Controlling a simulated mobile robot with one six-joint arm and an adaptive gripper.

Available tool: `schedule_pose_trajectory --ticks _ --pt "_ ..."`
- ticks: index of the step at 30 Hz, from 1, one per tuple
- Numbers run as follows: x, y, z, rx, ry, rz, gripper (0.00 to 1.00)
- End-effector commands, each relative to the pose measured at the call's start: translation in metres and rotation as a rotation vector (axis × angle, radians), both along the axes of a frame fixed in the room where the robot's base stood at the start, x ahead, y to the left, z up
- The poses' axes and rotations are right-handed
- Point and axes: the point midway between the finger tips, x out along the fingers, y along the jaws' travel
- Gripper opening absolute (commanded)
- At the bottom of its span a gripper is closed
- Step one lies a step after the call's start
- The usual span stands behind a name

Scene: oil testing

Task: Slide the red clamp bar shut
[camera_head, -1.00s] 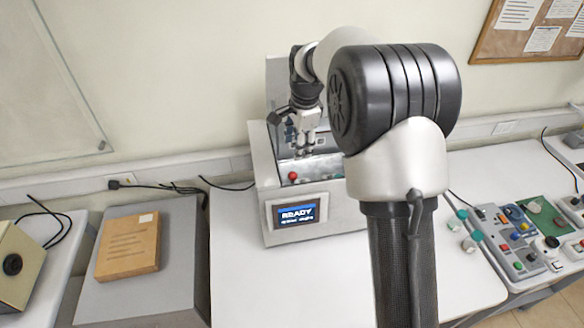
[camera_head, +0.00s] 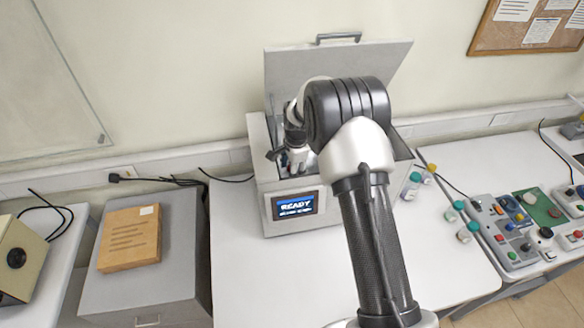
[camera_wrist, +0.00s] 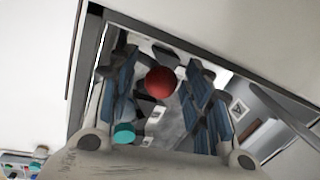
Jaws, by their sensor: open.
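A red ball-shaped knob (camera_wrist: 160,82) shows in the wrist view, inside the open grey tester box (camera_head: 258,160); I take it to be the clamp bar's handle, but the bar itself is hard to make out. My gripper (camera_wrist: 158,72) is open, with its blue-padded fingers on either side of the knob in that view. I cannot tell whether they touch it. In the head view my gripper (camera_head: 293,164) reaches down into the box, and my arm hides much of the inside. A teal cap (camera_wrist: 123,133) shows near the left finger.
The box's lid (camera_head: 290,70) stands raised at the back. Its screen (camera_head: 295,206) reads READY. Small capped bottles (camera_head: 412,185) stand to the right, beside control panels (camera_head: 510,232). A brown package (camera_head: 130,238) lies on a grey cabinet at left. The white table front is clear.

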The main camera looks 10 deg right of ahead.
Motion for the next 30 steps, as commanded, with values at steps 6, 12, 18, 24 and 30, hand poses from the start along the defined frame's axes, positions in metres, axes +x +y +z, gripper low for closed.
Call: schedule_pose_trajectory --ticks 6,12,18,24,30 --pt "0.0004 0.0002 -0.0011 0.0 -0.001 0.0 0.46" --pt "0.0005 0.0001 -0.0008 0.0 -0.001 0.0 0.36" --pt "0.0004 0.0001 -0.0007 0.0 -0.001 0.0 0.22" --pt "0.0003 0.0001 -0.0006 0.0 -0.001 0.0 0.09" --pt "0.0003 0.0001 -0.0006 0.0 0.0 0.0 0.0"
